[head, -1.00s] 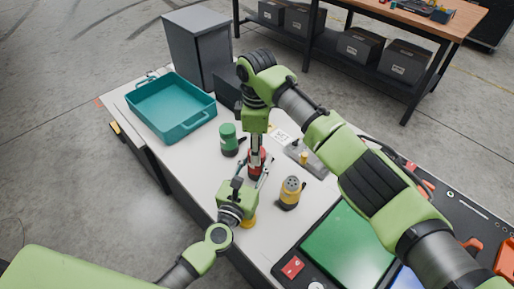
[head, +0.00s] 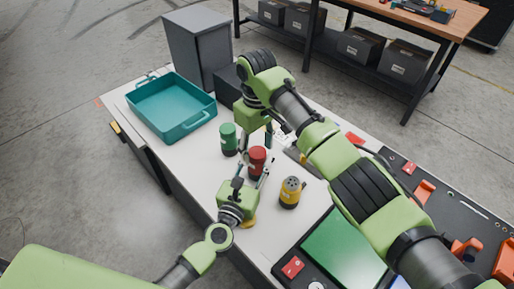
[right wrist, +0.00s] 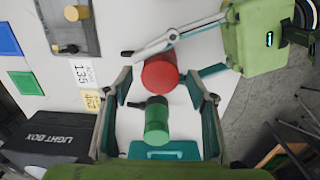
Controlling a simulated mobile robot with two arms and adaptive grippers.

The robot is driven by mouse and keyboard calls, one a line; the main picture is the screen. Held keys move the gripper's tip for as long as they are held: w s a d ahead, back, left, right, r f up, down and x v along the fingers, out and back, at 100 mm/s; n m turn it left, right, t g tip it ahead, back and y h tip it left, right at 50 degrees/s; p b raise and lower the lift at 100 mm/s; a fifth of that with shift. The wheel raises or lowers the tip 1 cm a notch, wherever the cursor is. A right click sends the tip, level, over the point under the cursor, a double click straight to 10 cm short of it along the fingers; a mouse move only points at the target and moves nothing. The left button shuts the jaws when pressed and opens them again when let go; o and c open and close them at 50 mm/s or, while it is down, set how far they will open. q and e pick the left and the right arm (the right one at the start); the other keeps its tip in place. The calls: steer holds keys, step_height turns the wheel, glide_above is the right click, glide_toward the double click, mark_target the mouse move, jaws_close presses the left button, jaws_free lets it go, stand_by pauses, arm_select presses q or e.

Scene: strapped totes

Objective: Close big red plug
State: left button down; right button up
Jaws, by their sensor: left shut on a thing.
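The big red plug (head: 257,160) stands on the white table, and its round red top also shows in the right wrist view (right wrist: 160,72). My left gripper (head: 256,175) is shut on the plug from the near side, with one finger on each side of it. My right gripper (head: 257,138) is above and just behind the plug, fingers spread and empty. In the right wrist view its two fingers (right wrist: 160,90) are wide apart, with the red top beyond them. The plug's lower part is partly hidden by the left fingers.
A green plug (head: 228,139) stands to the left and a yellow plug (head: 290,192) to the right. A teal tray (head: 131,98) lies at the far left. A black light box (right wrist: 48,137) and a grey block with a yellow knob (right wrist: 72,30) are close by.

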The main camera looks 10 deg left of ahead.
steer(key=shift+r, duration=2.25)
steer(key=shift+c, duration=0.3)
steer(key=n, duration=0.1)
steer(key=r+n, duration=0.1)
steer(key=shift+w+n, duration=0.1)
steer(key=shift+n, duration=0.2)
steer(key=n, duration=0.2)
steer(key=r+n, duration=0.1)
steer(key=shift+a+n, duration=0.15)
steer(key=shift+n, duration=0.25)
steer(key=n, duration=0.1)
steer(key=r+n, duration=0.1)
steer(key=n, duration=0.1)
steer(key=shift+n, duration=0.3)
steer(key=n, duration=0.3)
steer(key=shift+d+r+n, duration=0.2)
steer(key=shift+r+n, duration=0.05)
steer(key=shift+n, duration=0.15)
steer(key=shift+f, duration=0.1)
